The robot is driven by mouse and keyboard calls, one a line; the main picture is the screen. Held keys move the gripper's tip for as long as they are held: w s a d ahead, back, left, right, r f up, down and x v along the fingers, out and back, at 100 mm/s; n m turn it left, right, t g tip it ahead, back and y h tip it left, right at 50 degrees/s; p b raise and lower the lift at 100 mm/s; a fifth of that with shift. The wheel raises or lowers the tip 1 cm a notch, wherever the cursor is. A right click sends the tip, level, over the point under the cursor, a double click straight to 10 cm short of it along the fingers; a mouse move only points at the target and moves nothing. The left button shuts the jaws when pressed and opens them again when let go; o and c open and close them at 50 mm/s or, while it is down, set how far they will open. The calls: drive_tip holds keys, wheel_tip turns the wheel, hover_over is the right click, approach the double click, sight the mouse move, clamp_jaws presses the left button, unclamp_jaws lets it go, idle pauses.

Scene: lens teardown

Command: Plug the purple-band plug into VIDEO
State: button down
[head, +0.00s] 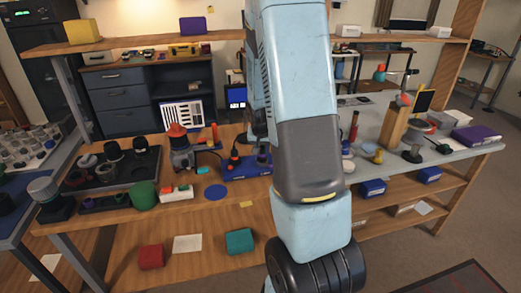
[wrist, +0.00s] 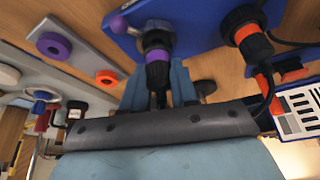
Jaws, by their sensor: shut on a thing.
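In the wrist view my gripper (wrist: 158,78) is shut on the dark purple-band plug (wrist: 157,58). The plug's front end meets a grey round socket (wrist: 157,24) on the blue panel (wrist: 200,12). I cannot tell how deep it sits. A purple knob or ball (wrist: 118,25) is beside this socket. No VIDEO label is readable. An orange-band plug (wrist: 246,32) with a black cable sits at another socket to the right. In the head view the blue panel (head: 236,172) lies on the bench, and my arm hides the gripper and the held plug.
A grey strip with a purple ring (wrist: 54,46) and an orange ring (wrist: 106,77) is at left in the wrist view. In the head view a blue disc (head: 215,192), a green cylinder (head: 144,194) and a dark tray (head: 125,170) stand left of the panel.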

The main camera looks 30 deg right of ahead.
drive_tip(key=shift+f, duration=0.9)
idle(1.9)
drive_tip(key=c, duration=0.8)
unclamp_jaws()
drive_tip(key=shift+r, duration=0.15)
drive_tip(key=v, duration=1.3)
drive_tip(key=shift+s+r, duration=0.1)
drive_tip(key=shift+r, duration=0.1)
